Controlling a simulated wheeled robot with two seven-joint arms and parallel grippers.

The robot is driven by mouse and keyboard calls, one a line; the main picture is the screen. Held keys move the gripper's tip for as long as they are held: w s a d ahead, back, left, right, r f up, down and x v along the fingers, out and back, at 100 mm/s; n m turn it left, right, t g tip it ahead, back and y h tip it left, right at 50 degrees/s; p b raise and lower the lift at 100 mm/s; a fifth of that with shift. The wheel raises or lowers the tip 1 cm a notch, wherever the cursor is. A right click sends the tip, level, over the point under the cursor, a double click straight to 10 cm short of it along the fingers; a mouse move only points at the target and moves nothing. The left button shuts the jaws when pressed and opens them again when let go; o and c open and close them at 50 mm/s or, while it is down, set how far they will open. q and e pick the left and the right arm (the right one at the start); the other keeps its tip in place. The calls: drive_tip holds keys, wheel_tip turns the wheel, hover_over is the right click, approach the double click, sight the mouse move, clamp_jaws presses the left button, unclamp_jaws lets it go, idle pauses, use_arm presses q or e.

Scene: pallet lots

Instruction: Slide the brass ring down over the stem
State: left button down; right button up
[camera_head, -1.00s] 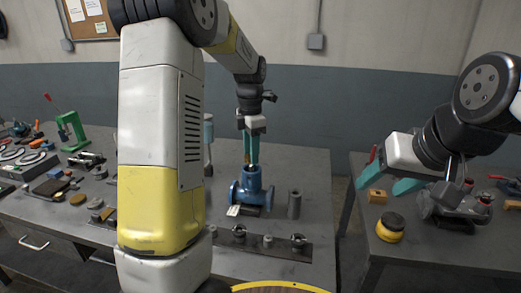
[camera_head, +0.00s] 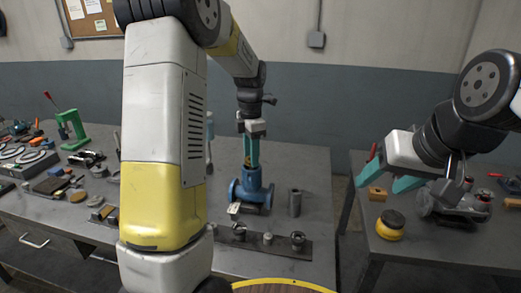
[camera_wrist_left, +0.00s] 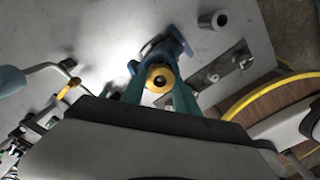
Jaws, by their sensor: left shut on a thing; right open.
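The blue valve body (camera_head: 251,190) stands upright on the grey table, with flanges at its sides. My left gripper (camera_head: 251,165) points down directly above it, its teal fingers shut. In the left wrist view the brass ring (camera_wrist_left: 160,68) is between the fingers, over the blue body (camera_wrist_left: 172,45). A dark round centre shows inside the ring; I cannot tell how far the stem passes through it. In the head view the fingers mostly hide the ring and stem. My right gripper (camera_head: 380,184) is open and empty over the right-hand table.
A grey metal cylinder (camera_head: 295,203) stands right of the valve. A dark rail with fittings (camera_head: 283,249) lies in front, and a white tag (camera_head: 234,208) sits by the valve's base. A wooden block (camera_head: 376,194) and a yellow-black round object (camera_head: 391,226) are under my right gripper.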

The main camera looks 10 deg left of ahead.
use_arm(q)
drive_tip(key=shift+f, duration=0.45)
drive_tip(key=c, duration=0.8)
unclamp_jaws()
drive_tip(key=shift+c, duration=0.2)
drive_tip(key=shift+o, duration=0.5)
drive_tip(key=o, duration=0.3)
drive_tip(key=shift+r, duration=3.5)
